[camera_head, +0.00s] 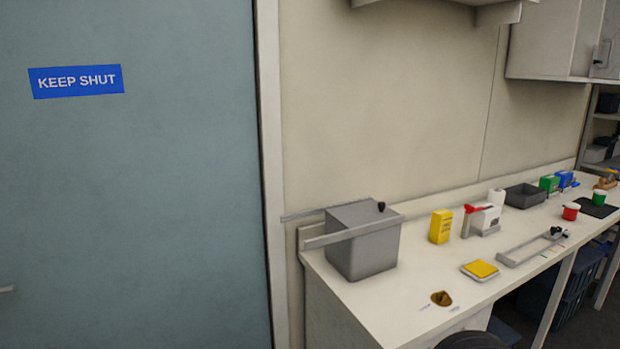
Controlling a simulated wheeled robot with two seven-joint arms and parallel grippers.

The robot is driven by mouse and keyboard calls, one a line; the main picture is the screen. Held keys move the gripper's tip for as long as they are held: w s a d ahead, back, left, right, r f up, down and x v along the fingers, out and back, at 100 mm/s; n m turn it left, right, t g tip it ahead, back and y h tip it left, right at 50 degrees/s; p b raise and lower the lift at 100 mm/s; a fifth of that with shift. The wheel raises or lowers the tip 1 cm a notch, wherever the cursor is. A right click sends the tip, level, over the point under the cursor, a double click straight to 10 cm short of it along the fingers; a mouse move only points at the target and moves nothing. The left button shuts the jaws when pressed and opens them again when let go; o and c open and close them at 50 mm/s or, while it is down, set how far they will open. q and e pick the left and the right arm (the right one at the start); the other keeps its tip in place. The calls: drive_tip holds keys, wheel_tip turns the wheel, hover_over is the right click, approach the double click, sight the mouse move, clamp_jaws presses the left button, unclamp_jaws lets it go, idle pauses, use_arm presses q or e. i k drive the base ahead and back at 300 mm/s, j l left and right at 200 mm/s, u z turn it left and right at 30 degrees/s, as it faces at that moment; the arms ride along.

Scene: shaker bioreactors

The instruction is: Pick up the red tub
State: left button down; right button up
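A small red tub (571,211) with a pale top stands upright on the white bench, towards the right of the head view. A similar green tub (599,198) stands just behind and to the right of it, on or beside a dark mat. Neither of my grippers shows in the head view, and nothing is seen touching the red tub.
The bench (400,293) holds a grey box (362,247), a yellow carton (440,227), a yellow pad (481,270), a metal rail fixture (530,248) and a dark grey tray (525,196). A blue-grey door (130,200) fills the left. Dark crates sit under the bench.

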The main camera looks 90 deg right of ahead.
sight(571, 209)
drive_tip(key=k+z, duration=0.15)
drive_tip(key=z, duration=1.85)
drive_tip(key=l+z, duration=0.2)
drive_tip(key=z, duration=0.3)
drive_tip(key=l+z, duration=0.25)
drive_tip(key=z, duration=0.25)
drive_tip(key=i+l+z, duration=0.1)
drive_tip(key=z, duration=0.35)
drive_tip(key=i+l+z, duration=0.1)
drive_tip(key=l+z, duration=0.15)
drive_tip(key=z, duration=0.25)
drive_tip(key=i+l, duration=0.8)
drive_tip(key=l, duration=0.15)
drive_tip(key=u, duration=0.6)
drive_tip(key=i+l+u, duration=0.2)
drive_tip(key=u, duration=0.2)
drive_tip(key=i+l+u, duration=0.15)
drive_tip(key=l+u, duration=0.25)
drive_tip(key=i+l+u, duration=0.1)
drive_tip(key=l+u, duration=0.15)
drive_tip(key=u, duration=0.15)
drive_tip(key=i+l+u, duration=0.15)
drive_tip(key=l+u, duration=0.2)
drive_tip(key=l, duration=1.3)
drive_tip(key=l+u, duration=0.35)
drive_tip(key=l, duration=1.9)
drive_tip(key=k+l, duration=0.1)
drive_tip(key=l, duration=0.6)
